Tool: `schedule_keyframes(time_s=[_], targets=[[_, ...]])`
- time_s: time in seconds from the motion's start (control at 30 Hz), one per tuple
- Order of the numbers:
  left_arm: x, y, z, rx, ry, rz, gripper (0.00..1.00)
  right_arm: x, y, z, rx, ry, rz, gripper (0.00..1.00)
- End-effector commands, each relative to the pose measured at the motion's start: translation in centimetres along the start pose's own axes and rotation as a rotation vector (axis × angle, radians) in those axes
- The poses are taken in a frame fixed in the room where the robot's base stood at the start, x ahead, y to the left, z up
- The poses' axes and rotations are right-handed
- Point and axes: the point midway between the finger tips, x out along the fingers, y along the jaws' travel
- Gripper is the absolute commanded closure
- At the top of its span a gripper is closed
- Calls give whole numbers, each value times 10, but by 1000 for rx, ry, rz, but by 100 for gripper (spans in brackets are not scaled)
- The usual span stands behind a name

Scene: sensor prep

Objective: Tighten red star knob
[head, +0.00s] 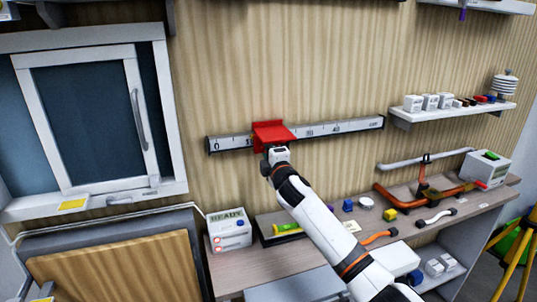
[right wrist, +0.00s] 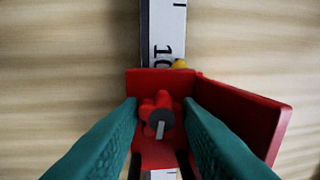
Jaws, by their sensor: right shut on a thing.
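The red star knob (right wrist: 161,104) sits on a red slider bracket (right wrist: 245,115), with a grey stud at its middle. In the head view the red bracket (head: 271,133) rides on a wall-mounted ruler rail (head: 345,126), near its left part. My right gripper (right wrist: 160,118) has one teal finger on each side of the knob and is shut on it. In the head view my right gripper (head: 273,156) reaches up to the bracket and hides the knob. My left gripper is not in view.
Below is a workbench (head: 240,268) with a READY box (head: 229,230), small coloured blocks and orange-handled tools. A wall shelf (head: 455,112) with white containers is at the right. A window (head: 90,115) is at the left. The wall around the rail is clear.

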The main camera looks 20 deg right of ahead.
Motion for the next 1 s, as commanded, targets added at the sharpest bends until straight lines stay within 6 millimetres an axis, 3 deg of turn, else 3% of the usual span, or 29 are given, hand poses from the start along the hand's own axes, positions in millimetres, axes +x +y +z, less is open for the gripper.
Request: schedule_keyframes(time_s=[0.4,1.0], targets=[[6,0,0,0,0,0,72,0,-1,0,222,22,2,93],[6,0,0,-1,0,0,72,0,-1,0,262,25,3,93]])
